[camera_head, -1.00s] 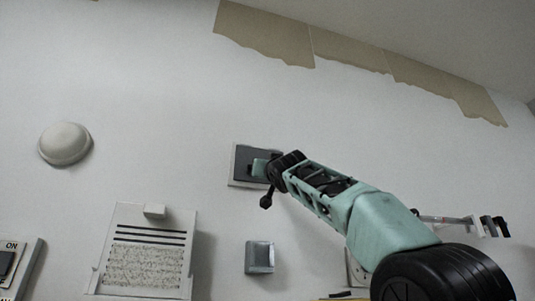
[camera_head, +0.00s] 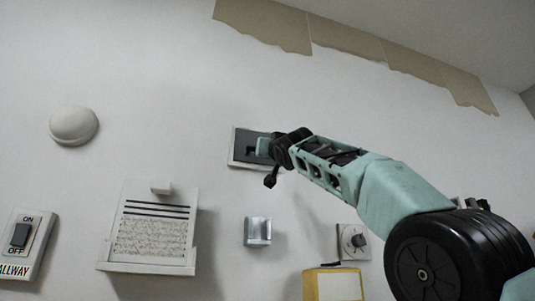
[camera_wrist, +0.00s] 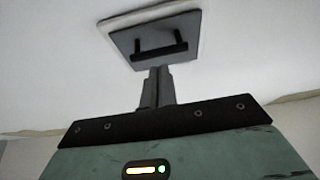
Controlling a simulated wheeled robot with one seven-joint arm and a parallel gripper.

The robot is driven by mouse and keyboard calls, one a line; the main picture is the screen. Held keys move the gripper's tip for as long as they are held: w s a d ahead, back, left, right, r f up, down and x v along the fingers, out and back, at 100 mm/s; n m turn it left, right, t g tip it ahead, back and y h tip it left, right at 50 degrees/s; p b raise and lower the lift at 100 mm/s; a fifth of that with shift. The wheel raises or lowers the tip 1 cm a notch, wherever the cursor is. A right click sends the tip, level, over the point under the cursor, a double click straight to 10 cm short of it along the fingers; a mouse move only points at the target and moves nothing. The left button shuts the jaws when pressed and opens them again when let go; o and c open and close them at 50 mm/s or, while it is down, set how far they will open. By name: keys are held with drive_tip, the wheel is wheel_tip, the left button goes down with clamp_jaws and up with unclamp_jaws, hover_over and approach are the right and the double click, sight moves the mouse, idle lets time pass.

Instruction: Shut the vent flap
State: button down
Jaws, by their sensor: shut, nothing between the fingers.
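The white slotted panel (camera_head: 153,226) at the lower left in the head view looks like the vent flap. It has dark slots, a speckled lower area and a small knob at its top. Its lower part seems to stand out from the wall; I cannot tell its exact angle. My gripper (camera_head: 252,151) is well up and right of it, at a grey plate (camera_head: 242,156) in a white frame. In the wrist view my gripper (camera_wrist: 157,70) is shut and empty, pointing at the grey plate (camera_wrist: 128,40) with its black bar handle (camera_wrist: 160,53). Contact there is unclear.
A round white dome (camera_head: 74,125), an ON/OFF switch (camera_head: 20,237), a small grey block (camera_head: 257,231), a dial (camera_head: 354,241) and a yellow-edged box (camera_head: 334,285) are on the wall. Tan paper strips (camera_head: 345,40) run along the top. Bare wall lies between grey plate and slotted panel.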

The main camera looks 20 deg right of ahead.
wheel_tip(320, 180, down, 6)
drive_tip(key=s+b, duration=0.3)
drive_tip(key=b, duration=0.2)
drive_tip(key=shift+r+b, duration=0.2)
drive_tip(key=shift+b, duration=0.15)
